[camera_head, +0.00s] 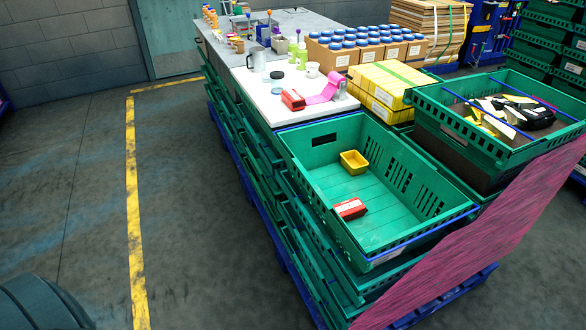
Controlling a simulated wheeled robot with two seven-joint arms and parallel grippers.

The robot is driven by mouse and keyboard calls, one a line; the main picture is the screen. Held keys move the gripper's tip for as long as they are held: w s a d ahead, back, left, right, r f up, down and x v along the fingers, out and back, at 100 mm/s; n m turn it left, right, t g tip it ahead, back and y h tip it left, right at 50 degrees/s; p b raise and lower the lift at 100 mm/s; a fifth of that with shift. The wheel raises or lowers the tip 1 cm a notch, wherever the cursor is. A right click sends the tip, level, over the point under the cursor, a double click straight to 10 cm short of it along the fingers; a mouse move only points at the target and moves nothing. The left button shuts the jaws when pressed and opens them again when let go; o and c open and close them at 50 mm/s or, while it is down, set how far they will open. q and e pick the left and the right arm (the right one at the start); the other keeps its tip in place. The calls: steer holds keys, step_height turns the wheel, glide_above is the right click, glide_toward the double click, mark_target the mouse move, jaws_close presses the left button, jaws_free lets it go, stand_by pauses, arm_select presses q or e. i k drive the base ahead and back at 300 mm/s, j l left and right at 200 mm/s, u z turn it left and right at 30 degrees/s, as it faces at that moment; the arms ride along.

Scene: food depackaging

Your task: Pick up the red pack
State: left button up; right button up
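A red pack (350,208) with white on its side lies on the floor of the open green crate (300,160), near the crate's left wall. A second red pack-like item (293,99) lies on the white worktop (262,100) behind the crate. I cannot tell from the picture which of the two is meant. Neither of my grippers shows in the head view.
A yellow tub (354,162) stands in the same crate. A fuller green crate (450,125) stands at right, beside yellow boxes (381,88). Pink wrap (490,235) covers the stack's near right side. The floor left is clear.

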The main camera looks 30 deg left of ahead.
mark_target(291, 98)
steer(key=i+j+z, duration=0.15)
steer(key=j, duration=0.35)
steer(key=i+j+z, duration=0.1)
steer(key=j, duration=0.45)
steer(key=i+j+z, duration=0.15)
steer(key=j, duration=0.4)
steer(key=i+j+z, duration=0.1)
steer(key=j, duration=0.5)
steer(key=i+j+z, duration=0.15)
steer(key=j, duration=0.45)
